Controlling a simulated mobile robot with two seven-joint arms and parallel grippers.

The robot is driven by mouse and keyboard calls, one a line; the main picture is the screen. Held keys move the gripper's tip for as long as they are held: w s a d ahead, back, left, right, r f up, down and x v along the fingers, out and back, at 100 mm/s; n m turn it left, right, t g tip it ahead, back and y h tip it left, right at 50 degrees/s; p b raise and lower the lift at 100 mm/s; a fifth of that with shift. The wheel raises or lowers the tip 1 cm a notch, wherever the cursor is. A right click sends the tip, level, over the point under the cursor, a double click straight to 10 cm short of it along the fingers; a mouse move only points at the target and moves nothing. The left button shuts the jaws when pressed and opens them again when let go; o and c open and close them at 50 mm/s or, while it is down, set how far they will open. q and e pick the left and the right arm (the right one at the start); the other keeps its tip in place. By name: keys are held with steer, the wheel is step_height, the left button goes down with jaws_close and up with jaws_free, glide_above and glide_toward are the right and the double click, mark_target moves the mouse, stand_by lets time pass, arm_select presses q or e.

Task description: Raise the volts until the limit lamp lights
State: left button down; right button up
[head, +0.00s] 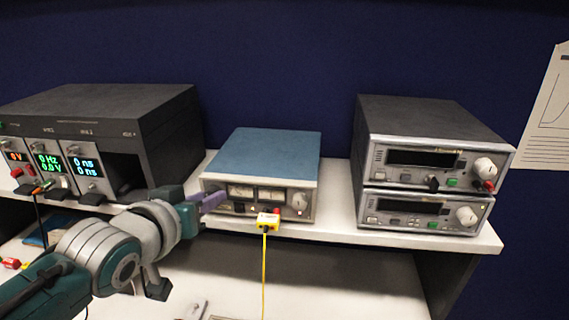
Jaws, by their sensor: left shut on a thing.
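A power supply (268,150) with a blue top stands in the middle of the shelf. Its front has two pale meters (256,193), a light knob (299,200) at the right and a small red spot below that knob. I cannot tell whether that spot is the limit lamp or whether it is lit. My left gripper (212,201), with purple fingers, is shut at the left end of this front panel. What it grips is hidden by the fingers, probably a control there. The meter needles are too small to read. My right gripper is not in view.
A yellow plug (267,221) with a hanging yellow cable sits at the supply's front. A dark instrument rack (110,110) with lit displays stands left. Two stacked silver instruments (425,160) stand right. The white shelf (350,232) is bare between supply and stack.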

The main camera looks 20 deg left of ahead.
arm_select(q)
steer(key=shift+m+y, duration=0.3)
steer(key=shift+m, duration=0.3)
steer(key=c, duration=0.6)
jaws_free()
steer(key=v, duration=1)
steer(key=shift+w+d+r, duration=0.1)
steer(key=shift+d, duration=0.05)
